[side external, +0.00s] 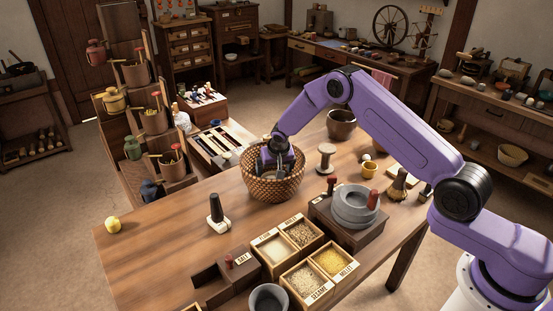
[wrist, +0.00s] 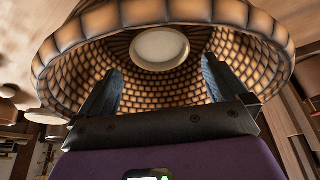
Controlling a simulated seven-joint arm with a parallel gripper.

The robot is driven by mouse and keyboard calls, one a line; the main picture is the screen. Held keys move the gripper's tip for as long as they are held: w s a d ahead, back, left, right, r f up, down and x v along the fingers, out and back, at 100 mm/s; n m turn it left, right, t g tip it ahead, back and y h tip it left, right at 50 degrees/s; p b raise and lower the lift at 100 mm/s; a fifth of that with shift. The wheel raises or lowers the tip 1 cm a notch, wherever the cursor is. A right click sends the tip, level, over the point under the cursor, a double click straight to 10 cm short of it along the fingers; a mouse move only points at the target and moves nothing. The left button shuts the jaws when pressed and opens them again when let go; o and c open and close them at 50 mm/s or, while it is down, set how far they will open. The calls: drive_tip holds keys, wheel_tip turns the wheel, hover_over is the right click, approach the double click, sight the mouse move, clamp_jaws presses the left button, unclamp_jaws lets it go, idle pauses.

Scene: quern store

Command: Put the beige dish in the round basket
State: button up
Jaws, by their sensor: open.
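The round basket (side external: 273,187), woven and brown, stands upright on the wooden table. In the wrist view its tiled-looking weave (wrist: 75,45) surrounds the fingers. The beige dish (wrist: 160,48) lies inside it at the bottom, seen as a pale round shape beyond the fingertips. My gripper (side external: 282,170) reaches down into the basket from above. In the wrist view my gripper (wrist: 162,68) has its two fingers wide apart, with nothing between them. The dish is apart from the fingers. The basket wall hides part of the fingers in the side view.
A wooden spool (side external: 325,158) and a dark bowl (side external: 341,124) stand right of the basket. A stone quern (side external: 356,207) and grain boxes (side external: 300,233) are in front. The table's left part is mostly clear.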

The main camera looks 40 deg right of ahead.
drive_tip(key=s+a+r+n+g+y, duration=0.1)
drive_tip(key=s+a+r+n, duration=0.35)
drive_tip(key=s+r, duration=0.5)
drive_tip(key=s+a+r+n+y, duration=0.1)
drive_tip(key=s+a+r+n, duration=0.2)
drive_tip(key=s+a+r, duration=0.5)
drive_tip(key=s+d+r+n+g, duration=0.1)
drive_tip(key=s+d+n, duration=0.2)
drive_tip(key=s, duration=0.7)
drive_tip(key=s+d+r+n+g, duration=0.1)
drive_tip(key=s+d+r+n, duration=0.1)
drive_tip(key=s, duration=0.9)
drive_tip(key=s+d+r+n+g, duration=0.1)
drive_tip(key=s+d+n, duration=0.3)
drive_tip(key=s, duration=0.7)
drive_tip(key=shift+s+r, duration=0.25)
drive_tip(key=shift+r, duration=0.25)
drive_tip(key=shift+w, duration=0.15)
